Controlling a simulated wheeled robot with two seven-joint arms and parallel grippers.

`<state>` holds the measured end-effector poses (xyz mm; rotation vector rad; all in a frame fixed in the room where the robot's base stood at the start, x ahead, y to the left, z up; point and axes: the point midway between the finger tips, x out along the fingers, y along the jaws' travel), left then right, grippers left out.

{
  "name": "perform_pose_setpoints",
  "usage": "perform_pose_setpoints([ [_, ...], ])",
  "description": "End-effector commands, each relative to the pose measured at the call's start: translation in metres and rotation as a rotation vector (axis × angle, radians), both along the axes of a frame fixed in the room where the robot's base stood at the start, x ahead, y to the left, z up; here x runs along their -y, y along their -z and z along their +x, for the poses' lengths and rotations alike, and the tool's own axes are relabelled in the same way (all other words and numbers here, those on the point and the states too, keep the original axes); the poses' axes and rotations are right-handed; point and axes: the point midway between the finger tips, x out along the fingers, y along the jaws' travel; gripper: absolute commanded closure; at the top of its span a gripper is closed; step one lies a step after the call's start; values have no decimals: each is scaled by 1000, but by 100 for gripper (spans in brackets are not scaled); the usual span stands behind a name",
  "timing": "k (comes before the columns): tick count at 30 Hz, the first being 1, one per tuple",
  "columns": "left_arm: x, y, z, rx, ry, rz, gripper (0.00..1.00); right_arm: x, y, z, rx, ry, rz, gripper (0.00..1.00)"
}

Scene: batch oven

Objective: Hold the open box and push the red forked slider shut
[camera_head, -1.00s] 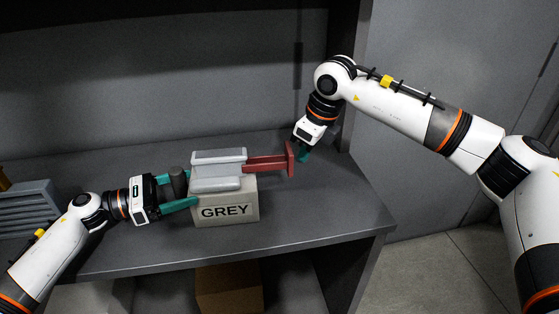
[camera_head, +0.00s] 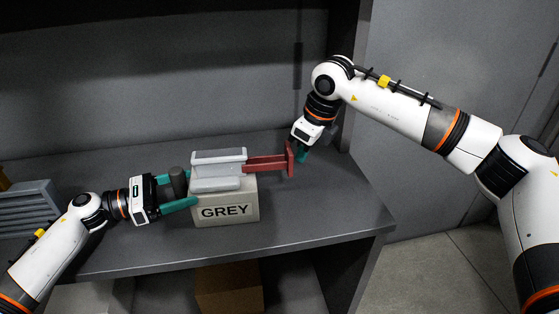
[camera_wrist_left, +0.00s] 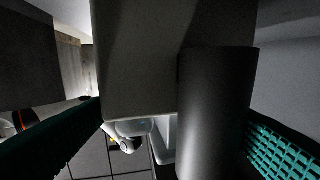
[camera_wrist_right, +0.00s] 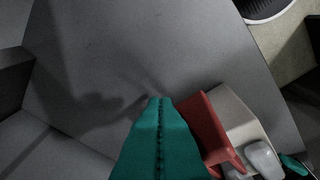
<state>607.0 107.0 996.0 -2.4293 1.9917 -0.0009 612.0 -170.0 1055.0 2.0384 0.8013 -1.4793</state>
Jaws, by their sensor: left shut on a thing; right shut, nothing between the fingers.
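The open box (camera_head: 218,157) is a pale grey tray-like body resting on a block lettered GREY (camera_head: 243,213). The red forked slider (camera_head: 265,162) sticks out of its right side and ends in an upright red plate; it also shows in the right wrist view (camera_wrist_right: 208,132). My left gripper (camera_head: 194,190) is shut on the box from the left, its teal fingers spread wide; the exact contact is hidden. A dark cylinder (camera_wrist_left: 215,115) stands between those fingers. My right gripper (camera_head: 301,157) is shut and empty, just right of the red plate; whether they touch is unclear.
The grey shelf (camera_head: 325,205) is clear to the right and in front of the block. A slatted grey container (camera_head: 28,208) stands at the far left. A brown box (camera_head: 230,288) sits on the level below.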

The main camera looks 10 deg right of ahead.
Motion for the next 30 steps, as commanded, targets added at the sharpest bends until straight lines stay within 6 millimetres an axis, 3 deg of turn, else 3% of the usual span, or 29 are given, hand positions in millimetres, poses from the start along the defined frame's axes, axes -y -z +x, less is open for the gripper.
perform_pose_setpoints([
  [30,1,2,-1,-1,2,2,70,-48,0,3,1,-4,2,100],
])
